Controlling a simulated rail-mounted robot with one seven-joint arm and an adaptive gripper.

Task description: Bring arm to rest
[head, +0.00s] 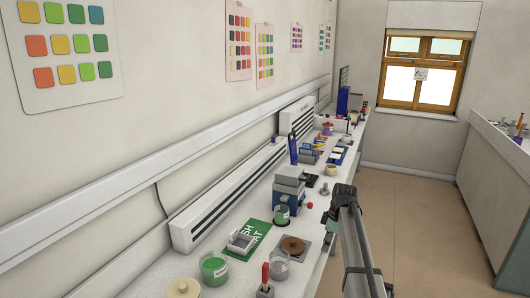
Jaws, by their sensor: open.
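My arm reaches up from the bottom edge, right of the middle, along the front edge of the bench. At its far end is my dark gripper (334,213), small and seen from behind. Its fingers are hard to make out; it is open, and I see nothing held in it. It appears over or beside the bench's front edge, to the right of a blue and grey device (289,192). The gap between it and the bench top cannot be judged from this view.
A long white bench (312,211) runs along the left wall. It carries a green mat (256,232), glass jars (214,268), a red-handled tool (265,280), a brown disc on a plate (292,244) and a tape roll (331,170). The floor (420,225) to the right is clear, up to another counter (495,185).

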